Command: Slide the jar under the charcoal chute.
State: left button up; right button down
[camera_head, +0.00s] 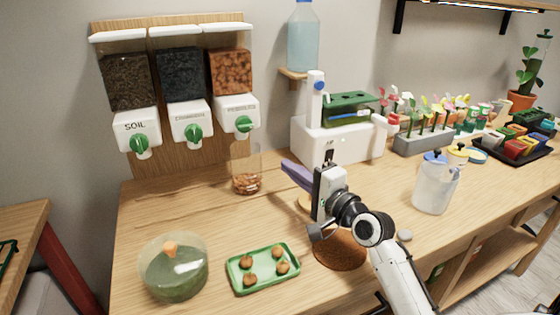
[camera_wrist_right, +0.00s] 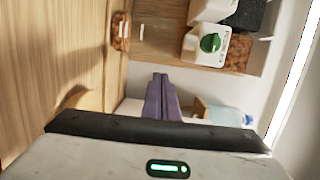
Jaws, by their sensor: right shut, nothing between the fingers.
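The clear glass jar (camera_head: 247,175) stands upright on the wooden counter with brown pebbles in its bottom. It is under the pebbles chute (camera_head: 238,116), right of the charcoal chute (camera_head: 192,125). The jar also shows at the top of the right wrist view (camera_wrist_right: 120,32). My right gripper (camera_head: 288,168) has purple fingers, closed together and empty. Its tips are to the right of the jar, apart from it, and point toward the dispensers. They also show in the right wrist view (camera_wrist_right: 160,95). My left gripper is not in view.
The soil chute (camera_head: 138,130) is left of charcoal. The counter below soil and charcoal is clear. A green tray (camera_head: 264,281) with brown balls and a round glass container (camera_head: 173,280) are in front. A white machine (camera_head: 340,147) stands behind my right arm.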

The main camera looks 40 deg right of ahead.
aim_at(246, 168)
jog(key=w, duration=0.8)
